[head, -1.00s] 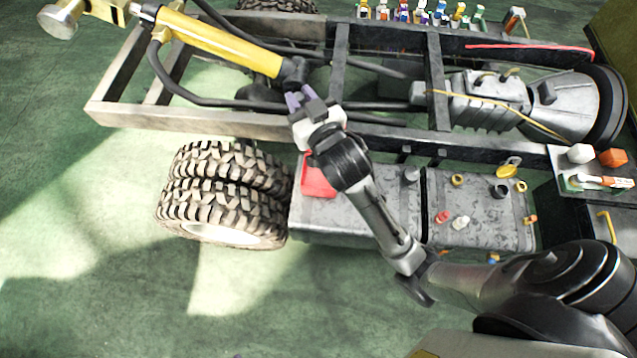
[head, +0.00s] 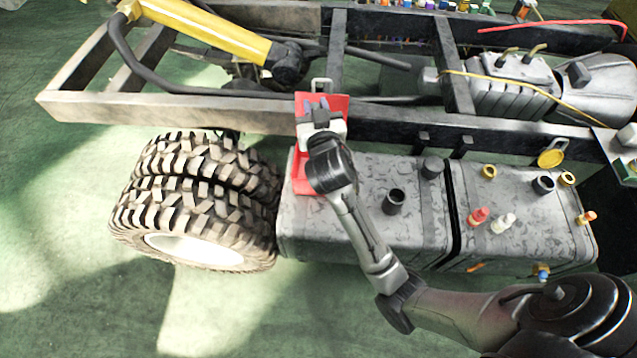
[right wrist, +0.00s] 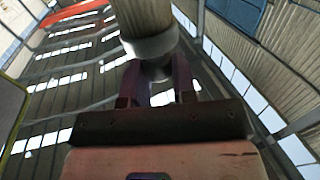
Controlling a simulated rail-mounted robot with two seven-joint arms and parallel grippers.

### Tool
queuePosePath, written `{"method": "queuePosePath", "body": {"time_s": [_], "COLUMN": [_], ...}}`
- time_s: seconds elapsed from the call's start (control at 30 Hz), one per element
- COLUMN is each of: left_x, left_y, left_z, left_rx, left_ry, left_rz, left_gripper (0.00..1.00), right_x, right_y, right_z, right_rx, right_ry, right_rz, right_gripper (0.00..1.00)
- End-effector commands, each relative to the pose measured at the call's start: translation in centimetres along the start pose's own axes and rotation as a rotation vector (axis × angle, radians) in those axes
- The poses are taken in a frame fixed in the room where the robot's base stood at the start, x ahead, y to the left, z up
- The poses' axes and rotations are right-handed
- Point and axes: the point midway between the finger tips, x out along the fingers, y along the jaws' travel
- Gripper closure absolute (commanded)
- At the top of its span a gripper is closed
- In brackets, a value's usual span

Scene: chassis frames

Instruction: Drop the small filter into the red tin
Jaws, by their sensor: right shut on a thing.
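The red tin (head: 304,180) stands at the left end of the grey tank, beside the chassis rail in the head view. My right gripper (head: 318,104) is in front of its middle and hides much of it; red shows above and below the gripper. I cannot tell how high the fingers are over the tin. In the right wrist view the fingers (right wrist: 158,82) are shut on a pale cylinder with a whitish collar, the small filter (right wrist: 146,18). My left gripper is not in view.
Two grey tanks (head: 400,232) with caps and necks lie below the chassis rail (head: 230,108). A pair of tyres (head: 190,205) stands left of the tin. A yellow cylinder (head: 205,30) and dark hoses cross the frame above. Green floor is clear at lower left.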

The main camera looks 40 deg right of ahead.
Motion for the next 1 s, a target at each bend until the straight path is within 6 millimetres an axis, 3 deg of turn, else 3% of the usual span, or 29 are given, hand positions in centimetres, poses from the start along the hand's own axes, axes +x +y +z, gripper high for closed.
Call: {"method": "queuePosePath", "body": {"time_s": [0.03, 0.1, 0.4, 0.6, 1.0], "left_x": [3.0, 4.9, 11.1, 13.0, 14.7], "left_y": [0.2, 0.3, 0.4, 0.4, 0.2], "left_z": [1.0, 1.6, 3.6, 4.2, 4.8], "left_rx": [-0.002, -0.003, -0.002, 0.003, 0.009], "left_ry": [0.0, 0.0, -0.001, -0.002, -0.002], "left_rz": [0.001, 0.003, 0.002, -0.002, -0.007], "left_gripper": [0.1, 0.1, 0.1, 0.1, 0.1], "right_x": [0.3, 0.7, 2.1, 2.5, 2.7], "right_y": [0.2, 0.6, 1.7, 2.1, 2.3], "right_z": [3.2, 5.2, 11.9, 14.1, 16.0], "right_rx": [0.002, 0.002, 0.0, 0.0, -0.003], "right_ry": [0.0, 0.0, 0.0, -0.001, 0.0], "right_rz": [0.015, 0.038, 0.111, 0.137, 0.148], "right_gripper": [1.0, 1.0, 1.0, 1.0, 1.0]}}
